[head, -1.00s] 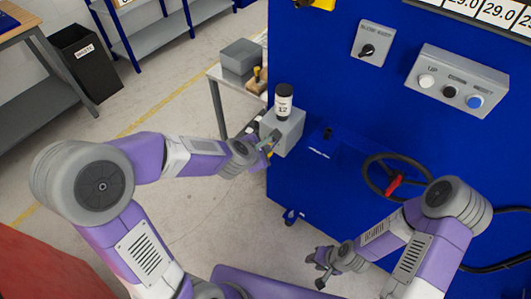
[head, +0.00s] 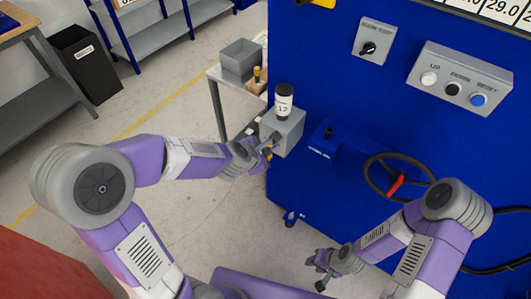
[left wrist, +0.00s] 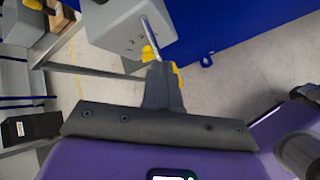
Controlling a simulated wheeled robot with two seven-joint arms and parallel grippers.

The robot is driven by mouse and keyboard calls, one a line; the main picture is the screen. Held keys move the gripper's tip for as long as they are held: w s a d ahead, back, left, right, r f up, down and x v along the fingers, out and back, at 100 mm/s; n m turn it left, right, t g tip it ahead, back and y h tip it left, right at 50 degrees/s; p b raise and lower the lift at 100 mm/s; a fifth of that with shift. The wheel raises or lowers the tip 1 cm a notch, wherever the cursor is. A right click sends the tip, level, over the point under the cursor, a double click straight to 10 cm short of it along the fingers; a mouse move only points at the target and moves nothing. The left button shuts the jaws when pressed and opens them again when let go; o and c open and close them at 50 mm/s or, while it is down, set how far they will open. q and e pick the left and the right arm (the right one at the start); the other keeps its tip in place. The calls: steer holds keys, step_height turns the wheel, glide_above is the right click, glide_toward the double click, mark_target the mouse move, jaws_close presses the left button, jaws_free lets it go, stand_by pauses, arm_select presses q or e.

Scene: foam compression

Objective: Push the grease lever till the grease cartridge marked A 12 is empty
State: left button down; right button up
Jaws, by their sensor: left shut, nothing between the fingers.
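The grease cartridge (head: 284,106), a clear cylinder with a black cap and a label reading 12, stands upright on the grey lubricator box (head: 289,131) on the blue machine's side. The letter on its label is too small to read. In the left wrist view, the grease lever (left wrist: 154,38) is a metal rod with a yellow knob, coming out of the grey box. My left gripper (left wrist: 160,70) is shut and empty, right at the knob; I cannot tell whether they touch. It also shows in the head view (head: 266,155), hiding most of the lever. My right gripper (head: 316,273) is low, away from the box, its fingers apart.
The blue machine (head: 330,205) carries a handwheel (head: 400,180) and a panel with several buttons (head: 458,85). A small side table with a grey bin (head: 241,57) stands behind the box. Open floor lies below my left arm.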

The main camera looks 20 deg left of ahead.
arm_select(q)
steer(key=shift+f+b, duration=0.4)
steer(key=shift+f, duration=0.05)
steer(key=shift+r, duration=0.1)
stand_by(0.7)
steer(key=shift+r+p, duration=1.7)
step_height(320, 180, up, 5)
steer(key=p, duration=0.5)
